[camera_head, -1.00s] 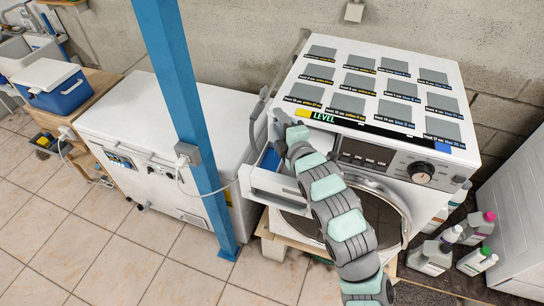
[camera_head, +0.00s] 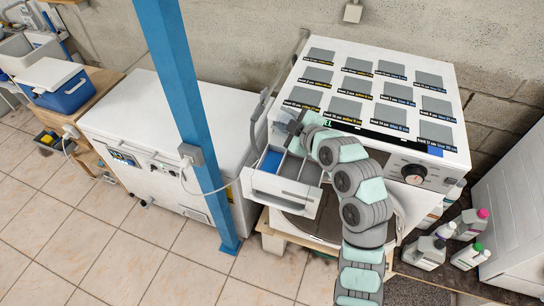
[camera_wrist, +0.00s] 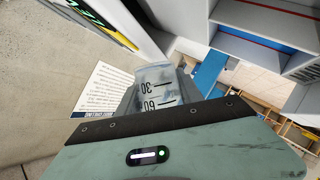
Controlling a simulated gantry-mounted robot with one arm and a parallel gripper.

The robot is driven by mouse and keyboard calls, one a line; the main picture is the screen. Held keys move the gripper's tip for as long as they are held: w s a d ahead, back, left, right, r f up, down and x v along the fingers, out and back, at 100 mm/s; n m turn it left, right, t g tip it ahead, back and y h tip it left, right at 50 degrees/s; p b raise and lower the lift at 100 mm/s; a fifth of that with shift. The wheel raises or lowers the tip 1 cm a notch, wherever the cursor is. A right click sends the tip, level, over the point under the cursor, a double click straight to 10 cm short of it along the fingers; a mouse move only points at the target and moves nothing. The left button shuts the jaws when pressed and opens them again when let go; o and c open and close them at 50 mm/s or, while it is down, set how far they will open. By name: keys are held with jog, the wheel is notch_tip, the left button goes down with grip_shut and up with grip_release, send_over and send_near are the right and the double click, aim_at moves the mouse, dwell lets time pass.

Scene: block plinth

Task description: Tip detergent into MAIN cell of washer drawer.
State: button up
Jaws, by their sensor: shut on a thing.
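The washer drawer (camera_head: 284,194) is pulled out at the washer's upper left front, with several cells and a blue part (camera_head: 271,162) inside. It also shows at the upper right of the wrist view (camera_wrist: 262,22), with its blue part (camera_wrist: 210,71). My gripper (camera_head: 291,126) is above the drawer's back end, by the washer's top front edge. It is shut on a clear measuring cup (camera_wrist: 156,80) with black 30 and 60 marks, upside down in the wrist view. The cup's contents and tilt are unclear. I cannot read which cell is MAIN.
The washer (camera_head: 440,145) has grey labelled squares on top. A blue post (camera_head: 185,110) and a white chest (camera_head: 130,125) stand left of the drawer. A printed paper (camera_wrist: 103,88) shows in the wrist view.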

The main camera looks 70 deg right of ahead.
jog(key=shift+s+d+f+m+y, duration=0.1)
jog(key=shift+s+d+m+y, duration=0.15)
jog(key=shift+m+y, duration=0.2)
jog(key=d+r+m+y, duration=0.1)
jog(key=s+d+r+m+t+y, duration=0.1)
jog(key=d+m, duration=0.1)
jog(key=shift+s+d+r+m, duration=0.1)
jog(key=shift+d+r+m, duration=0.1)
jog(key=shift+m, duration=0.05)
jog(key=shift+s+d+f+m+y+b, duration=0.15)
jog(key=shift+d+f+m+y+b, duration=0.25)
jog(key=shift+f+m+y, duration=0.1)
jog(key=shift+r+t, duration=0.15)
jog(key=shift+t, duration=0.15)
